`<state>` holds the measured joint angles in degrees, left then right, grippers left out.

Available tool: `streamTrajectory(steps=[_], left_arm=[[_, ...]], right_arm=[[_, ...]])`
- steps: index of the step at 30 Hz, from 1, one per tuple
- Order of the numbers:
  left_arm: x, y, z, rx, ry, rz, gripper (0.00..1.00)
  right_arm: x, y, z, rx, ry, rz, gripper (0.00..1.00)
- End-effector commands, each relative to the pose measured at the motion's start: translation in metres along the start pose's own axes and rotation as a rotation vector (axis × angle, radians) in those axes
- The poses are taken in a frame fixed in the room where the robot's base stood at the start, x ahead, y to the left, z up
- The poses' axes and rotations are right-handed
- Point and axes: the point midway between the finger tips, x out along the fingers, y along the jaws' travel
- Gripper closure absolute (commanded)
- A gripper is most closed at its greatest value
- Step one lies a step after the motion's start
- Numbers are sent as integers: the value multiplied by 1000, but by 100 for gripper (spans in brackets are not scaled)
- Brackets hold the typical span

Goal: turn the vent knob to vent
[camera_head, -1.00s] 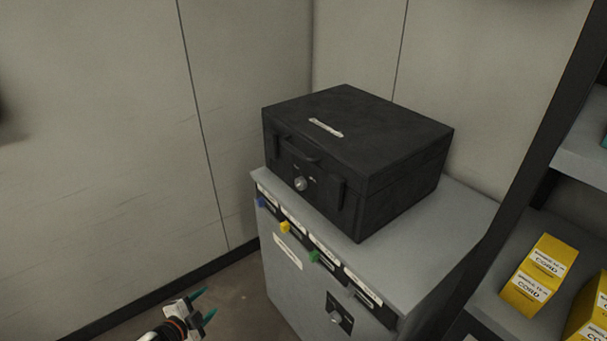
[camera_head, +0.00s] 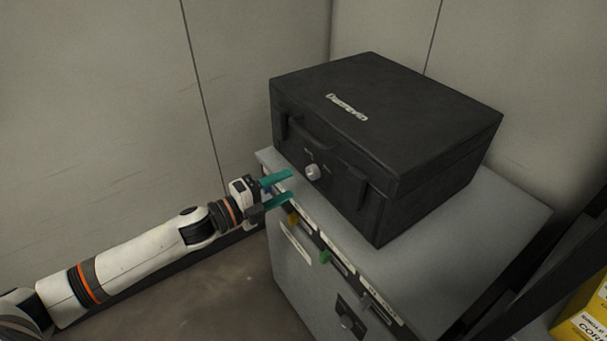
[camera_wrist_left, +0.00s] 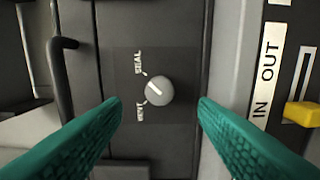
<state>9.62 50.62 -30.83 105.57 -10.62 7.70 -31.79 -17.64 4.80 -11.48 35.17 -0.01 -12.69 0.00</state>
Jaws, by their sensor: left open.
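The vent knob (camera_head: 313,172) is a small pale round knob on the front of a black case (camera_head: 400,105). In the left wrist view the knob (camera_wrist_left: 159,90) has a white line slanting toward the SEAL label (camera_wrist_left: 138,62); the VENT label (camera_wrist_left: 140,110) is on the same side. My left gripper (camera_head: 290,184) is open, with teal fingers pointing at the case front. In the left wrist view the knob appears between the two fingers, with clear gaps on both sides. My right gripper is not in view.
The case stands on a grey cabinet (camera_head: 500,225) with colored sliders, including a yellow one (camera_wrist_left: 302,113) and a green one (camera_head: 325,257), and a lower knob (camera_head: 347,322). A case handle (camera_wrist_left: 62,75) and latches flank the vent knob. Yellow boxes (camera_head: 585,325) are at right.

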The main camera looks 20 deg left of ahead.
Motion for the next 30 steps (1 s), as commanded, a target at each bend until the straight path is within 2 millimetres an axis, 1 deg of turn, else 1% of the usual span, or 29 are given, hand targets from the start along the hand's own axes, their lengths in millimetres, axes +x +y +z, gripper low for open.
streamTrajectory(steps=[1, 3, 9, 12, 15, 23, 30], left_arm=[[10, 2, -1, 0, 1, 3, 46], [22, 2, -1, 0, 2, 3, 46], [49, 1, -1, -1, 2, 2, 46], [57, 0, -1, -1, 2, 0, 46], [60, 0, 0, -1, 1, -1, 46], [61, 0, 0, -1, 1, -1, 46], [60, -1, 0, -1, 1, -1, 86]], right_arm=[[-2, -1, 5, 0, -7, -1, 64], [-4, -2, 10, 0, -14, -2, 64], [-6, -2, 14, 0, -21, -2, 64], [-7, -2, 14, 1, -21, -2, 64], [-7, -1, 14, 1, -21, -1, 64], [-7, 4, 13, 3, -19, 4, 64], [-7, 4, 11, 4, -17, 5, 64]])
